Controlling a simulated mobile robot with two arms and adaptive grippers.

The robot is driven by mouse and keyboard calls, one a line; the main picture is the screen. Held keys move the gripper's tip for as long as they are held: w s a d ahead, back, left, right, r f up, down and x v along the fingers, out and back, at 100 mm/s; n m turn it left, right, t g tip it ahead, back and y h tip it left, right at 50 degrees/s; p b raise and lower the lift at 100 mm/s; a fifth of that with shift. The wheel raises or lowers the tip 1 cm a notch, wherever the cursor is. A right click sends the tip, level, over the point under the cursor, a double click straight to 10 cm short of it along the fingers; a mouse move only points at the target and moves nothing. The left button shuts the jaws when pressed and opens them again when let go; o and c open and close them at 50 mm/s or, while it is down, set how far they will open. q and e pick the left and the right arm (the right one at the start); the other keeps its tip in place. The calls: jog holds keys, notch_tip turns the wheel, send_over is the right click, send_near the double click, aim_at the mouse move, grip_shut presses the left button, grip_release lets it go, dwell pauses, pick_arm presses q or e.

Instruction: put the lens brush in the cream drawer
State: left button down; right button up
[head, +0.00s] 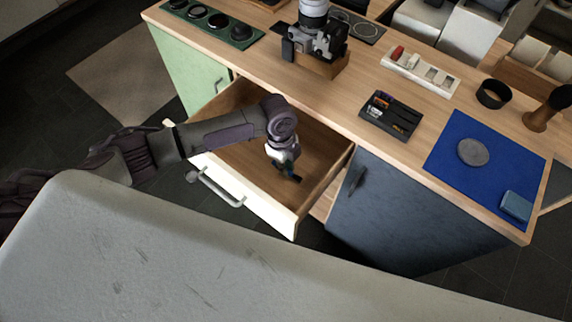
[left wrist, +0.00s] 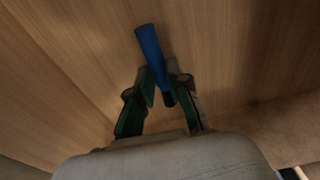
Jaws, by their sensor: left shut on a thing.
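The cream drawer (head: 243,195) is pulled open below the counter, with a grey bar handle on its front. My left gripper (head: 289,174) is inside the drawer's outline, over its wooden floor. In the left wrist view my left gripper (left wrist: 160,98) is shut on the lens brush (left wrist: 150,48), a blue stick shape that points away over bare wood. In the head view only a small dark part of the brush shows at the fingertips. I cannot tell whether it touches the drawer floor. My right gripper is not in view.
On the counter stand a camera on a wooden block (head: 320,62), a black tray (head: 391,116) with small items, a white tray (head: 420,72), and a blue mat (head: 470,188) with a grey disc. A dark blue door (head: 400,215) is right of the drawer.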

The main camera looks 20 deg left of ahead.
pick_arm(q)
jog(key=shift+f, duration=0.15)
jog(key=c, duration=1.1)
grip_release()
jog(key=shift+r, duration=0.55)
jog(key=r, duration=0.3)
jog(key=a+r, duration=0.1)
jog(key=r, duration=0.7)
jog(key=shift+w+a+r, duration=0.15)
jog(key=shift+w, duration=0.1)
